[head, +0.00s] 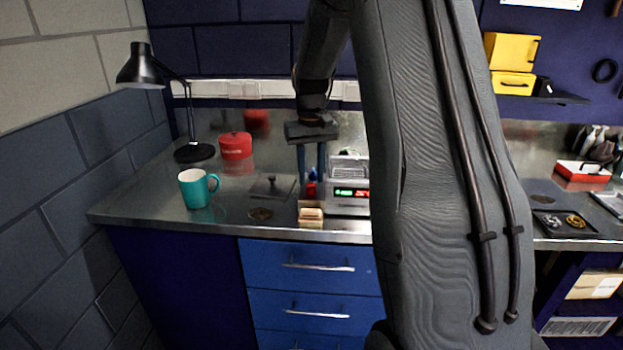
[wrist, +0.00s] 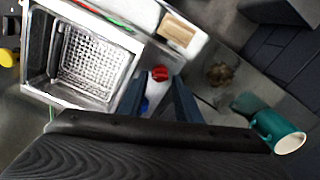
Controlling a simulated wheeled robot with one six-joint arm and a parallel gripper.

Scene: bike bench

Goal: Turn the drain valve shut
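The drain valve appears as a small red part (head: 311,190) at the left side of a steel cleaner tank (head: 346,205) with a lit display. The red part also shows in the wrist view (wrist: 159,73). My gripper (head: 311,180) points down over it with its two fingers apart. In the wrist view my gripper (wrist: 160,85) has the red part between or just beyond the fingertips; I cannot tell whether they touch it. A small blue thing (head: 313,174) shows behind the red part. The valve's lever angle is too small to read.
A wooden-topped block (head: 311,214) stands in front of the valve at the bench edge. A teal mug (head: 195,188), a red tin (head: 236,146), a flat lidded plate (head: 271,187) and a black lamp (head: 194,152) stand to the left. My arm hides the middle of the bench.

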